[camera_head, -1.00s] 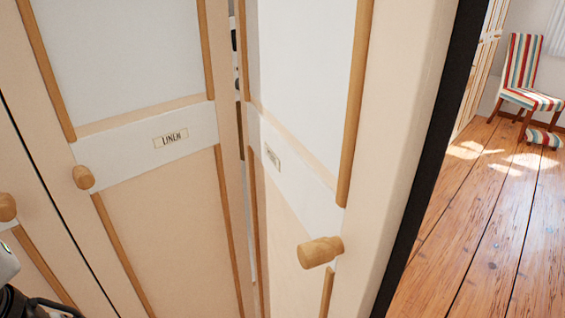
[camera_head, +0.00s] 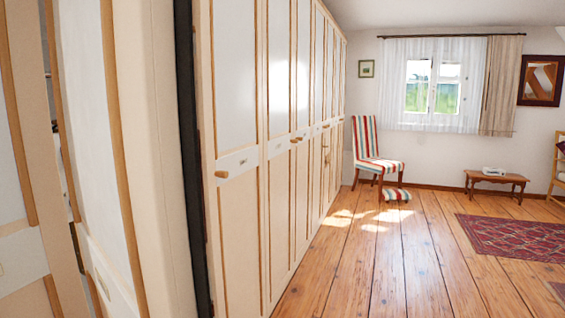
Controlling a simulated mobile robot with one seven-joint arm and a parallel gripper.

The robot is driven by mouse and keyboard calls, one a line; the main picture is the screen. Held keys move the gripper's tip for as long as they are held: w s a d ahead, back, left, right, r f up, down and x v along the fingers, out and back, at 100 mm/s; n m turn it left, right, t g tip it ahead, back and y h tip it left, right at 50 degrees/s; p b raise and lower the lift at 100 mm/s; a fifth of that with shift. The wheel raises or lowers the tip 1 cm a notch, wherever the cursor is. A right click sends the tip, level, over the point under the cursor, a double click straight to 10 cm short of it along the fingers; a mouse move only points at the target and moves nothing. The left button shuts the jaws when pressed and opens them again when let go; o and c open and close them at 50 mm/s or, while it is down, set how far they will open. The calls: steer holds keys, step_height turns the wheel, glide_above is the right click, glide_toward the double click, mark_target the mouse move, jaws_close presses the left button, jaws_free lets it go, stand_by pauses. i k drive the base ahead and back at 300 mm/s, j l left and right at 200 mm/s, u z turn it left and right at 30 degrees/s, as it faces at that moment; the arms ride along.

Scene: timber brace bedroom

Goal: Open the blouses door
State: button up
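A wardrobe door (camera_head: 97,130) stands ajar at the left, close to me, its edge turned toward the room. The small label on its white crossband is too blurred to read. Past its dark edge, a row of cream doors with white panels runs back to the far wall. The nearest of these (camera_head: 236,235) looks closed and has a wooden knob (camera_head: 221,174) on its left and a small label (camera_head: 243,162). No label here is legible, so I cannot tell which door is blouses. My gripper is not in view.
Another door panel (camera_head: 18,150) is at the far left edge. A low table (camera_head: 497,179) and red rug (camera_head: 530,238) are at the right. The plank floor (camera_head: 375,265) along the wardrobe is clear.

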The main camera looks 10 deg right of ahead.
mark_target(228, 41)
steer(key=l, duration=0.3)
steer(key=k+l+z, duration=0.15)
steer(key=l, duration=0.15)
steer(key=i+l+z, duration=0.35)
steer(key=i+l+u, duration=0.1)
steer(key=i, duration=0.3)
steer(key=i+l+u, duration=0.1)
steer(key=i, duration=0.25)
steer(key=i+l+u, duration=0.1)
steer(key=i+l, duration=0.15)
steer(key=i, duration=0.15)
